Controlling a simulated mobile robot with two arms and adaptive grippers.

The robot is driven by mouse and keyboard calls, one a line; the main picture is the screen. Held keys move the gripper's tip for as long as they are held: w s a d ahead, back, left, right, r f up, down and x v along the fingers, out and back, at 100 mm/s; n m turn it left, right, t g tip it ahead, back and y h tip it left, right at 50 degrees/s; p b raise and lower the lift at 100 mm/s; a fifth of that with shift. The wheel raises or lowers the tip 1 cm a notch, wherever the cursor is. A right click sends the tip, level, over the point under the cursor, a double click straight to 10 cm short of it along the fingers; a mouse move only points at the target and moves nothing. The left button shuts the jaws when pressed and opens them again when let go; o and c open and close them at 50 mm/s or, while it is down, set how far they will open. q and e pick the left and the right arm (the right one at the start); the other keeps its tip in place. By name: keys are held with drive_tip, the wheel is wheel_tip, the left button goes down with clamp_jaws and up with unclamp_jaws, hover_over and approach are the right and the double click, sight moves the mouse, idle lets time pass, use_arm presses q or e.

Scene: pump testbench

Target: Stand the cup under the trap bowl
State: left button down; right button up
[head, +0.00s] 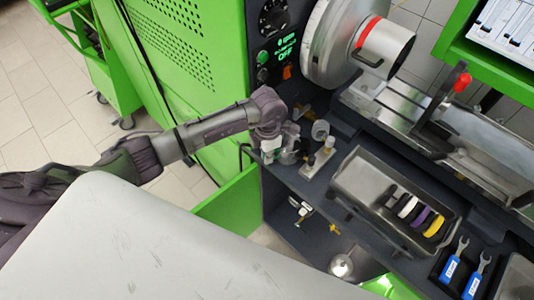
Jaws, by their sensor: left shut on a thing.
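My left gripper (277,146) reaches in from the left to the near left corner of the dark bench top. It is shut on a small, clear, greyish thing, which looks like the cup (289,154); the fingers cover part of it. Just to the right and behind, a clear round vessel (320,131) shows, possibly the trap bowl; I cannot tell for sure. I also cannot tell whether the held cup touches the bench or how it lines up with that vessel. My right gripper is not in view.
A metal block with fittings (319,158) lies close right of the gripper. A grey tray (365,177) holds white, purple and yellow rings. Two blue-handled wrenches (464,276) lie at lower right. The green cabinet (205,60) and chuck (340,45) rise behind.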

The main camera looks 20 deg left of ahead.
use_arm(q)
drive_tip(key=shift+f, duration=0.1)
drive_tip(key=c, duration=1.7)
unclamp_jaws()
drive_tip(key=shift+f, duration=0.1)
drive_tip(key=o, duration=0.4)
